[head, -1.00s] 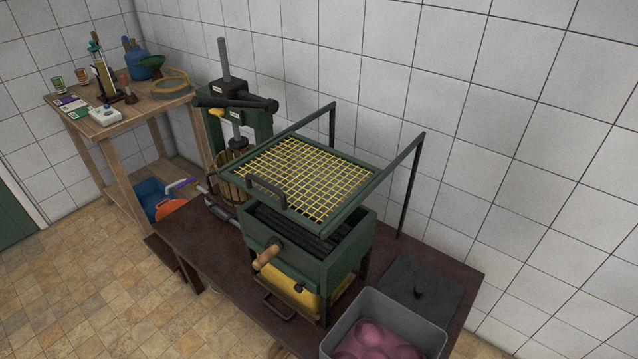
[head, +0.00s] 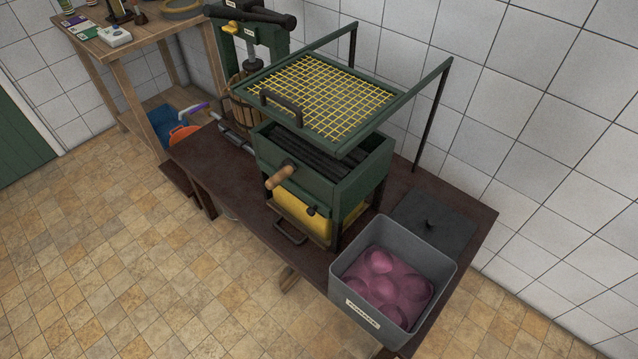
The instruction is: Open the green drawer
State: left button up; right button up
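A green machine box (head: 312,172) with dark slats inside stands on the dark brown table. A wooden-handled knob or crank (head: 279,177) sticks out of its front. Below the box is a yellow part (head: 300,217) with a small dark knob (head: 312,211). A dark bar handle (head: 290,234) sits low at the front, beneath the yellow part. No separate green drawer front is clearly visible, so I cannot tell whether a drawer is open. Neither of my grippers is in view.
A green-framed yellow grid (head: 325,98) with a handle is held above the box on dark posts. A grey bin (head: 349,293) with pink contents stands at the right table end, by a dark lid (head: 435,215). A press (head: 250,50) stands behind. The tiled floor in front is clear.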

aim_at(317, 205)
jog(key=j+u, duration=0.15)
jog(key=j, duration=0.3)
jog(key=i+j+u, duration=0.1)
jog(key=j, duration=0.4)
jog(key=i+j+u, duration=0.15)
jog(key=j, duration=0.3)
jog(key=k, duration=0.05)
